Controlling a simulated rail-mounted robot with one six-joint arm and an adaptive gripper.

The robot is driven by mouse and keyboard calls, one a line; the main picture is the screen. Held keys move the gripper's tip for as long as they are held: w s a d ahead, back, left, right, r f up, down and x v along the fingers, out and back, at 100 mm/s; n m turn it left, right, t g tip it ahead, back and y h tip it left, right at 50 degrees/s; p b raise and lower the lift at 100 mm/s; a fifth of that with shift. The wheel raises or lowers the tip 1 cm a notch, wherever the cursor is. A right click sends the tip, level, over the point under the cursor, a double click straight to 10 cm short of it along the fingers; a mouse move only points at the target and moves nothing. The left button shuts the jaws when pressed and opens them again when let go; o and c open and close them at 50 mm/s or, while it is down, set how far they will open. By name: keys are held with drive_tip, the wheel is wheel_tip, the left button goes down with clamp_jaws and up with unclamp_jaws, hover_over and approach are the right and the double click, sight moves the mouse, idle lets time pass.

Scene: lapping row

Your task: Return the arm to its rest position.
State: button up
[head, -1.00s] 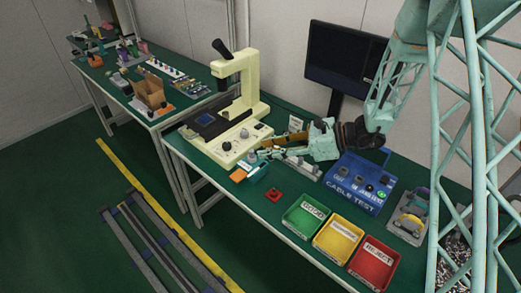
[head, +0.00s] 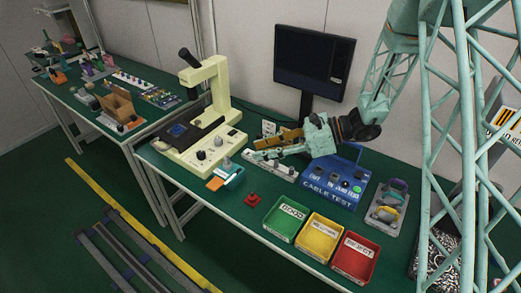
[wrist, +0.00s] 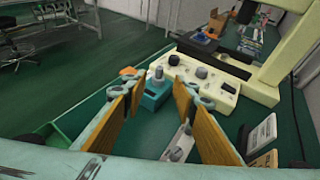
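My gripper (head: 262,147) hangs above the bench, left of my wrist, its fingers pointing left. It is near a pale plate with knobs (head: 276,170) and the blue cable test box (head: 333,196). In the wrist view my gripper (wrist: 172,88) shows two fingers with brown pads, spread well apart with nothing between them. A teal fixture with a grey knob (wrist: 155,92) shows beyond the gap, apart from the fingers. My arm reaches in from the right. No marker of a rest position is visible.
A cream microscope (head: 215,90) stands left of my gripper. A dark monitor (head: 313,60) is behind it. Green (head: 285,221), yellow (head: 318,239) and red (head: 354,259) trays line the front edge. Open air lies above the trays.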

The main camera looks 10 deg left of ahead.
drive_tip(key=shift+r, duration=0.15)
idle(0.7)
drive_tip(key=s+d+r+n+g+h, duration=0.1)
drive_tip(key=s+d+r+n+h, duration=0.3)
drive_tip(key=s+r, duration=0.55)
drive_tip(key=s+d+r+n+g+h, duration=0.1)
drive_tip(key=s+d+r+n, duration=0.35)
drive_tip(key=s+r, duration=0.5)
drive_tip(key=s+d+r+n+t+h, duration=0.3)
drive_tip(key=s+d+r+n+h, duration=0.1)
drive_tip(key=s+d, duration=0.6)
drive_tip(key=s+d+r+n+t+h, duration=0.3)
drive_tip(key=s+d+r+n+h, duration=0.1)
drive_tip(key=s+d, duration=0.6)
drive_tip(key=shift+s+r+n, duration=0.55)
drive_tip(key=shift+s+r, duration=0.3)
drive_tip(key=shift+s, duration=0.05)
drive_tip(key=shift+d, duration=0.1)
idle(2.3)
